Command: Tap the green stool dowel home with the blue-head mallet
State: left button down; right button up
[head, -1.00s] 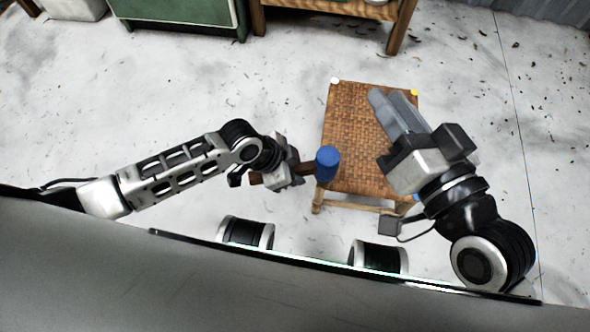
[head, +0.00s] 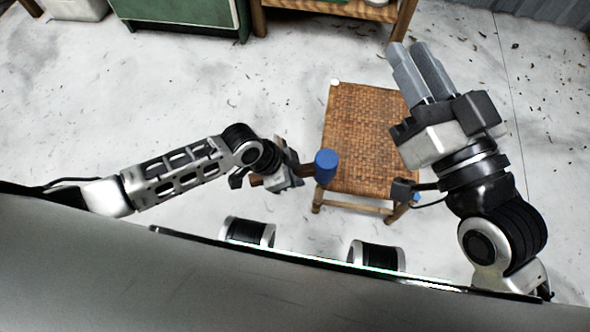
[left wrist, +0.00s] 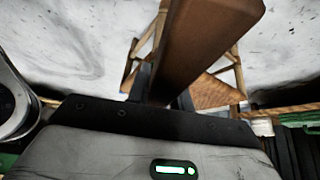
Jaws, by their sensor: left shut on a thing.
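The mallet has a blue head (head: 326,166) and a brown handle. My left gripper (head: 290,172) is shut on the handle, with the head sticking out to the right over the stool's left edge. The brown handle (left wrist: 190,50) fills the middle of the left wrist view. The stool (head: 358,140) has a woven tan seat and wooden legs. The green dowel cannot be made out; the mallet head covers part of the near-left corner. My right gripper (head: 410,52) is past the stool's far-right corner, its two grey fingers side by side with nothing visible between them.
A white peg end (head: 335,82) marks the far-left stool corner, and a blue one (head: 416,197) the near-right. A green cabinet (head: 185,15) and a wooden table (head: 340,8) stand at the back. The pale floor left of the stool is open.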

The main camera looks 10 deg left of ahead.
pick_arm(q)
jog(key=shift+r, duration=0.1)
dwell(0.3)
notch_tip(320, 180, down, 4)
jog(key=b, duration=0.3)
notch_tip(320, 180, up, 4)
jog(key=p, duration=0.4)
jog(key=shift+r+p, duration=0.1)
jog(key=shift+p, duration=0.25)
jog(key=shift+f, duration=0.2)
jog(key=shift+f, duration=0.3)
jog(key=shift+b, duration=0.3)
